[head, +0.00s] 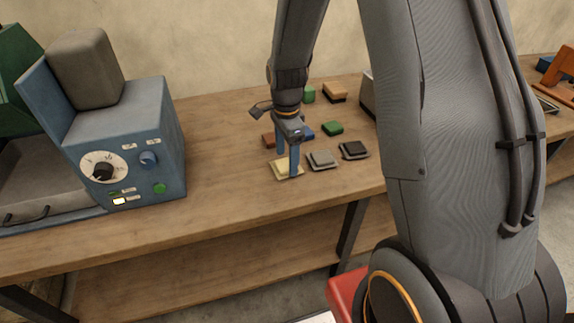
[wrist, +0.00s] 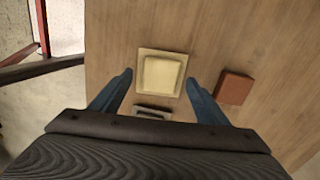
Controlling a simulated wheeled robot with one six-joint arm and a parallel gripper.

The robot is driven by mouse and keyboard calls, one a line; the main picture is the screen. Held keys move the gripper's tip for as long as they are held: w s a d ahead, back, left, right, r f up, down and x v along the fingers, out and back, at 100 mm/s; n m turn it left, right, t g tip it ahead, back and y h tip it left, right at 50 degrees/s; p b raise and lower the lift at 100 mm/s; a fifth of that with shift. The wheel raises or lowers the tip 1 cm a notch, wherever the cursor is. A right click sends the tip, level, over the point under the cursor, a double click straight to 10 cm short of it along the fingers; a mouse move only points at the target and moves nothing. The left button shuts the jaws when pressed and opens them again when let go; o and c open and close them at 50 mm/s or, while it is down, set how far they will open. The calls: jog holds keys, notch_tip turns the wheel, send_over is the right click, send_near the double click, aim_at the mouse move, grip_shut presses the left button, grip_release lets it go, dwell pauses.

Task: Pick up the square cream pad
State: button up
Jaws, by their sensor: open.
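The square cream pad (wrist: 161,74) lies flat on the wooden table, with a raised square block on a wider thin base. In the head view the cream pad (head: 281,171) is partly hidden behind my gripper's fingers. My gripper (head: 287,170) points down over the pad, with its blue fingers apart. In the wrist view my gripper (wrist: 161,84) shows one finger on each side of the pad's near part, with bare table between the fingers and the pad. The fingers hold nothing. I cannot tell the exact fingertip height.
A grey pad (head: 321,159) and a black pad (head: 354,150) lie to the right. A reddish-brown block (wrist: 235,87) lies right of the cream pad in the wrist view. A blue machine (head: 130,150) stands left, with clear table between.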

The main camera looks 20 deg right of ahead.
jog(key=shift+f, duration=0.9)
jog(key=c, duration=1.2)
jog(key=shift+r, duration=0.1)
